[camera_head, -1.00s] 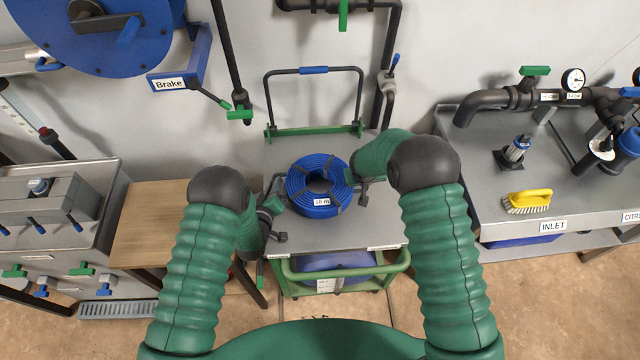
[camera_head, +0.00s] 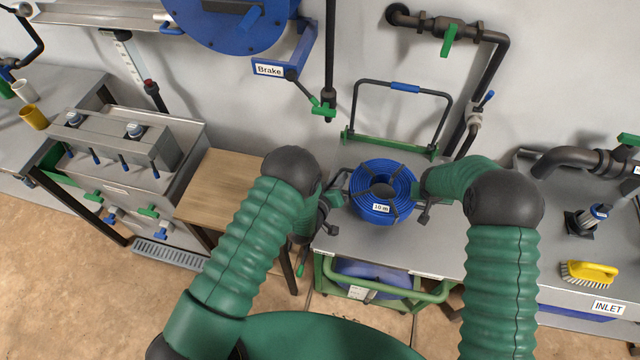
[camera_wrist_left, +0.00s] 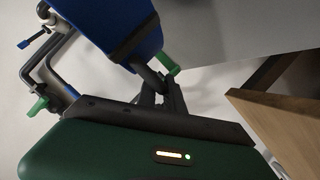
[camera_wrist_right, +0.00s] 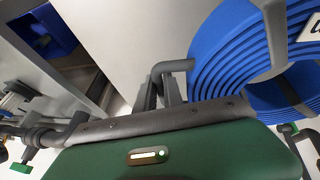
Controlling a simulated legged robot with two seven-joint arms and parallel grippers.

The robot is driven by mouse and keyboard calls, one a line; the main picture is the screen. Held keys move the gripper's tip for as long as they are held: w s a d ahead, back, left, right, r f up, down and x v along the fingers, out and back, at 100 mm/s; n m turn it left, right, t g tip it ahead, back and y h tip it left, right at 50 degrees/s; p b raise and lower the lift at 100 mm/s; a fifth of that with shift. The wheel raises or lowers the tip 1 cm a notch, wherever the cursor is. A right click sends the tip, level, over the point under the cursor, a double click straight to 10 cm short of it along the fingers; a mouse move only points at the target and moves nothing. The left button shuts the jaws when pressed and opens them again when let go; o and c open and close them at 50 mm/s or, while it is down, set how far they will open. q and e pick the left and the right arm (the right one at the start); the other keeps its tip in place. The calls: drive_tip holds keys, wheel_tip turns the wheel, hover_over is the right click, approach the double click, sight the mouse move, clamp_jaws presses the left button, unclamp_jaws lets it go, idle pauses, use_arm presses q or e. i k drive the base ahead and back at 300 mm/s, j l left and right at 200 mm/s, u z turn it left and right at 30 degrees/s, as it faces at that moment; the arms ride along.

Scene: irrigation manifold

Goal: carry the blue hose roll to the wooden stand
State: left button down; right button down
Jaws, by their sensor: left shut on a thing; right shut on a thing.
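The blue hose roll (camera_head: 363,200), with black straps and a "10 m" label, lies flat over the grey top of the green trolley (camera_head: 350,232). My left gripper (camera_head: 338,198) is shut on its left side. My right gripper (camera_head: 422,208) is shut on its right side, partly hidden by my arm. The roll also shows at the top of the left wrist view (camera_wrist_left: 110,25) and at the right of the right wrist view (camera_wrist_right: 215,55). I cannot tell whether it touches the trolley top. The wooden stand (camera_head: 222,190) is left of the trolley, its top bare.
The trolley has a tall handle (camera_head: 405,88) at the back and a green front rail (camera_head: 400,293). A metal bench with valves (camera_head: 165,180) stands left of the stand. A bench with a yellow brush (camera_head: 588,272) is at the right. A pipe (camera_head: 329,60) hangs down behind.

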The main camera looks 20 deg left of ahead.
sight(242, 190)
drive_tip(key=i+u, duration=0.1)
drive_tip(key=u, duration=0.4)
drive_tip(key=i+u, duration=0.1)
drive_tip(key=u, duration=0.4)
drive_tip(key=l+u, duration=0.15)
drive_tip(key=u, duration=0.35)
